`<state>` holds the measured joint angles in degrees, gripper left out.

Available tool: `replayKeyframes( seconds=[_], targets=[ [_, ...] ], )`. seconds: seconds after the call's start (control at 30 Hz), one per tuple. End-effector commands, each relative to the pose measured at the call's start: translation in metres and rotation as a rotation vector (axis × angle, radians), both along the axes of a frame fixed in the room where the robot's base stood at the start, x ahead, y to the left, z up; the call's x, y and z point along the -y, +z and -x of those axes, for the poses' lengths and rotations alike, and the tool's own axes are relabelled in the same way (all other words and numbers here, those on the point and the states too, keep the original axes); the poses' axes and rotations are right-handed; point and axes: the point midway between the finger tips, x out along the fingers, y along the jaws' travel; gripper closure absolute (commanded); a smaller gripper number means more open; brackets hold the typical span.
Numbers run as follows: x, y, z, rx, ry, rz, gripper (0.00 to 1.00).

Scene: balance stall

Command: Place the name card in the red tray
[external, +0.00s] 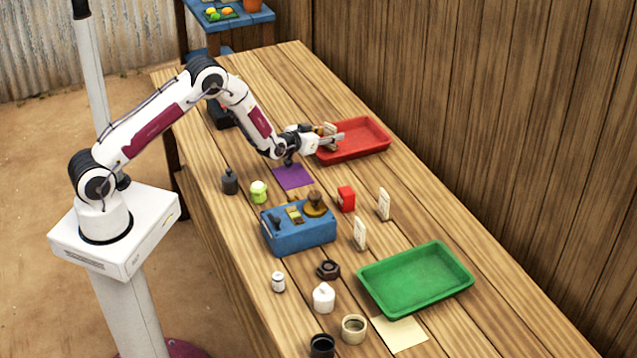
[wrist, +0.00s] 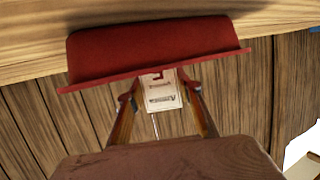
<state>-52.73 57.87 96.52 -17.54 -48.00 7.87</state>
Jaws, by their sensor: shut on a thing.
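My gripper (external: 333,138) is shut on a pale name card (wrist: 162,97) with dark print, which shows between the two fingers in the wrist view. In the external view the fingers hide part of this card (external: 329,129). The card is at the left end of the red tray (external: 370,153) and overlaps it in the picture. The red tray also shows beyond the fingertips in the wrist view (wrist: 150,50). I cannot tell whether the card touches the tray. The red tray looks empty where it shows.
Two other white cards (external: 384,204) (external: 360,234) stand near a red block (external: 346,198). A blue box (external: 298,238) holds small items mid-table. An empty green tray (external: 415,280) lies nearer. A purple sheet (external: 293,177) lies below my wrist. The wooden wall runs behind the table.

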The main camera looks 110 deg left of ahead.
Motion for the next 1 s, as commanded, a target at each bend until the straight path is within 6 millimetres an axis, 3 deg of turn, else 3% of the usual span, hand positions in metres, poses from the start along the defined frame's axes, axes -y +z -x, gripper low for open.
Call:
replayKeyframes(
  seconds=[0.6,0.63,0.67,1.0],
  targets=[
    [-0.0003,-0.0107,-0.0002,0.001,0.000,-0.002,0.87],
    [-0.0003,-0.0104,-0.0002,0.002,0.000,-0.001,0.58],
    [-0.0002,-0.0102,-0.0002,0.002,0.000,-0.001,0.50],
    [-0.0002,-0.0100,-0.0001,0.002,0.000,-0.001,0.49]
  ],
)
